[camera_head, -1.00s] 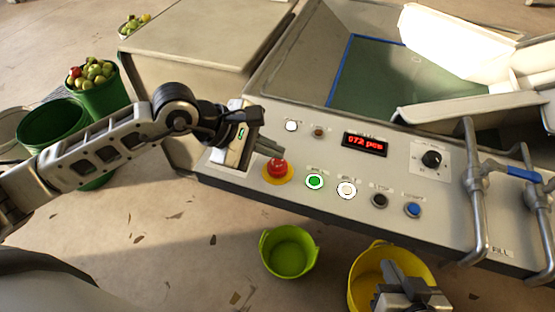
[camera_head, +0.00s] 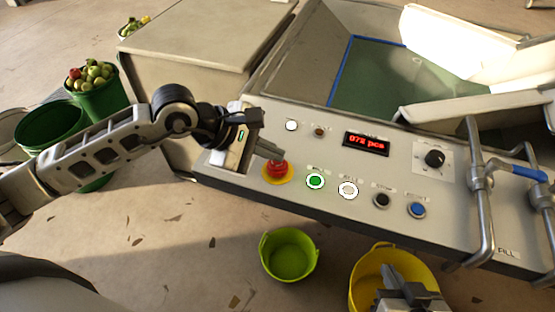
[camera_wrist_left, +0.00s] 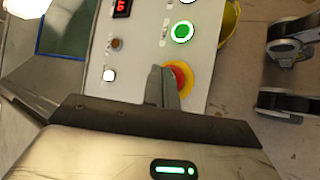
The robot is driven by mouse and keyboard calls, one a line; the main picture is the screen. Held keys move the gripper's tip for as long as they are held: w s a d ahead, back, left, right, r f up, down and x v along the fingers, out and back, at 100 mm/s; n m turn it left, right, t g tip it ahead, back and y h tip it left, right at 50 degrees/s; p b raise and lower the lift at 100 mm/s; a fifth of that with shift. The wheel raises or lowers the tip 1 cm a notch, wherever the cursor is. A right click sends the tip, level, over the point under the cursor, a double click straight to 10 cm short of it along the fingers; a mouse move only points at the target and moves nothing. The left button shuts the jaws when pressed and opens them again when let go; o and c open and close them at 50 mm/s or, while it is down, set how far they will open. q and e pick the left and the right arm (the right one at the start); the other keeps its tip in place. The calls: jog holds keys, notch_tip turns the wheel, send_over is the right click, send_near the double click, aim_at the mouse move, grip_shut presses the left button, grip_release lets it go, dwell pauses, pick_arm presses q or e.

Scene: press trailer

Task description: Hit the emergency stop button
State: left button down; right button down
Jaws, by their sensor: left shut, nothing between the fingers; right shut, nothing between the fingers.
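The red emergency stop button (camera_head: 278,168) sits on a yellow ring at the left end of the control panel (camera_head: 330,205). My left gripper (camera_head: 270,152) is shut and empty, its fingertips right at the button's upper left side. In the left wrist view the shut fingers (camera_wrist_left: 163,88) overlap the near side of the red button (camera_wrist_left: 180,78) and hide part of it. I cannot tell whether the fingertips touch it. My right gripper (camera_head: 388,276) is shut and empty at the bottom, over the yellow bucket (camera_head: 428,262), away from the panel.
Right of the stop button are a lit green button (camera_head: 315,181), a white button (camera_head: 348,190), a black button (camera_head: 381,200) and a blue button (camera_head: 417,210). A red display (camera_head: 366,143), a knob (camera_head: 435,158) and metal pipes (camera_head: 480,190) are further right. A lime bucket (camera_head: 289,254) stands on the floor.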

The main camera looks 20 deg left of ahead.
aim_at(271, 163)
pick_arm(q)
jog(key=shift+f, duration=0.2)
jog(key=shift+r, duration=0.75)
jog(key=shift+r+p, duration=1.5)
jog(key=shift+r, duration=1.05)
